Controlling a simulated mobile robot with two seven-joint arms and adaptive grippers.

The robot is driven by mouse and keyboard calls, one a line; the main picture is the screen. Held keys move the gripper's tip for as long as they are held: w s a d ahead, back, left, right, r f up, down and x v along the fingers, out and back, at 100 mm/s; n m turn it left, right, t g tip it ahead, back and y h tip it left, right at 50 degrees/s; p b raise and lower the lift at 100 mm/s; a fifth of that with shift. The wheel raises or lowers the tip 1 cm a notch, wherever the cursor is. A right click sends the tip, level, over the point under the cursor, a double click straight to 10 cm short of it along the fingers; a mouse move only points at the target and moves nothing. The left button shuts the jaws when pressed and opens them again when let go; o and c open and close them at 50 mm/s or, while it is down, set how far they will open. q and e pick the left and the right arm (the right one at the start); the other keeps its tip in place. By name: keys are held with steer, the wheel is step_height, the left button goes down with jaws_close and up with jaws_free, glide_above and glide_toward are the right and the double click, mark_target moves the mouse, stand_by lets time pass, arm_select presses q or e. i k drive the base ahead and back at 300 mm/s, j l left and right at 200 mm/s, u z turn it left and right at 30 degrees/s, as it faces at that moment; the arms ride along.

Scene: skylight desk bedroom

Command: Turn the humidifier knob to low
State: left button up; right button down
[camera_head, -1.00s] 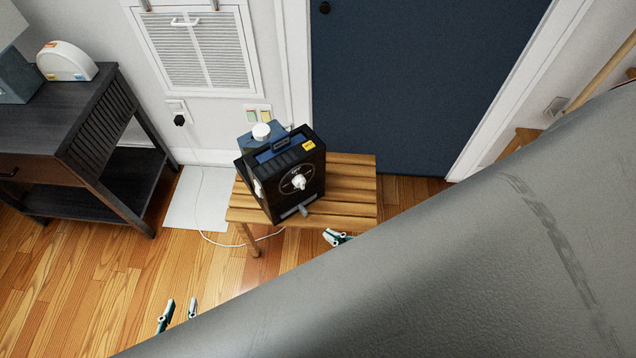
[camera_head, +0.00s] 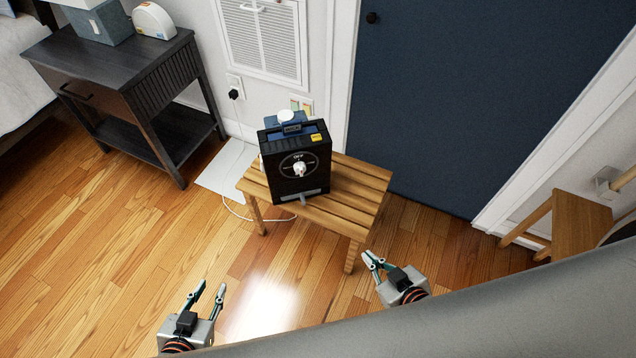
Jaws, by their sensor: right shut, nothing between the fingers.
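The black humidifier (camera_head: 290,183) stands upright on a slatted wooden bench (camera_head: 345,212). Its white knob (camera_head: 299,169) sits in the middle of a round dial on the front face; the dial's marks are too small to read surely. My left gripper (camera_head: 210,288) is open and empty over the floor, in front of and left of the bench. My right gripper (camera_head: 371,259) is shut and empty, by the bench's front right leg. Both grippers are apart from the humidifier.
A dark nightstand (camera_head: 150,82) with a lamp and a white clock-like device (camera_head: 153,21) stands at left. A white cord (camera_head: 232,207) runs from the wall outlet to the bench. A wooden stool (camera_head: 565,222) is at right. The floor before the bench is clear.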

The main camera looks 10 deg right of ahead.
mark_target(299, 168)
steer(key=k+l, duration=0.25)
steer(key=l, duration=0.15)
steer(key=k+l, duration=0.25)
steer(key=l, duration=0.9)
